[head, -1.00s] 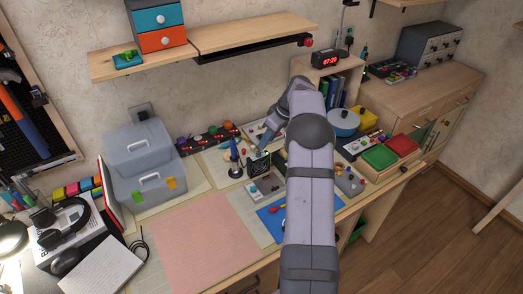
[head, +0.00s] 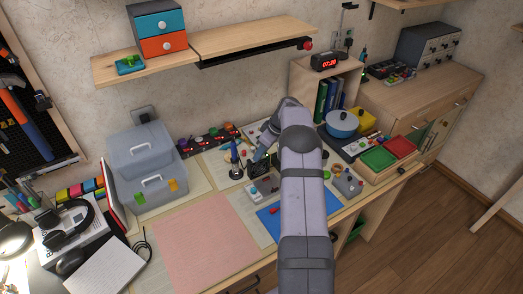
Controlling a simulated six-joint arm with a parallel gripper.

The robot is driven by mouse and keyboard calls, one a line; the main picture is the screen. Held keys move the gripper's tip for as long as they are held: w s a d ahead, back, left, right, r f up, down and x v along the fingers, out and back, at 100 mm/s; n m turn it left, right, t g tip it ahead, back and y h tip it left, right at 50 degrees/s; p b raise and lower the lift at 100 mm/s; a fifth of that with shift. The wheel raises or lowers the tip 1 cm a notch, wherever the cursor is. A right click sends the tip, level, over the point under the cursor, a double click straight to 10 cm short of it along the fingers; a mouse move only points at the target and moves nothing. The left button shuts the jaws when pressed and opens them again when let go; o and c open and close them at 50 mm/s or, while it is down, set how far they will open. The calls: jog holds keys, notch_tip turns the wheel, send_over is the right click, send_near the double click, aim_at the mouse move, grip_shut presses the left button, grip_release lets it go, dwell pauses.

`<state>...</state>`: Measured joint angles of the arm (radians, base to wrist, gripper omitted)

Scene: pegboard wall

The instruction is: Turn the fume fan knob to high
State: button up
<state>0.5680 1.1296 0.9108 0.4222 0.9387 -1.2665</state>
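The soldering iron in its stand (head: 236,163) is upright near the middle of the desk. Just right of it, my gripper (head: 257,160) points down and to the left over the spot where a small black boxy unit, likely the fume fan, stands. My gripper and wrist now hide most of that unit. The fan knob cannot be made out, nor whether my fingers touch it. The fingers are too small to tell open from shut. A small grey control box (head: 262,189) lies just in front, partly beside my arm.
A grey toolbox (head: 145,165) stands left. A pink mat (head: 205,245) lies in front, a blue mat (head: 272,222) partly under my arm. A wooden shelf (head: 250,38) hangs above. A blue pot (head: 341,124) and green and red trays (head: 379,158) are to the right.

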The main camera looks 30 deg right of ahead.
jog(key=shift+a+f, duration=0.1)
jog(key=shift+f, duration=0.15)
grip_shut()
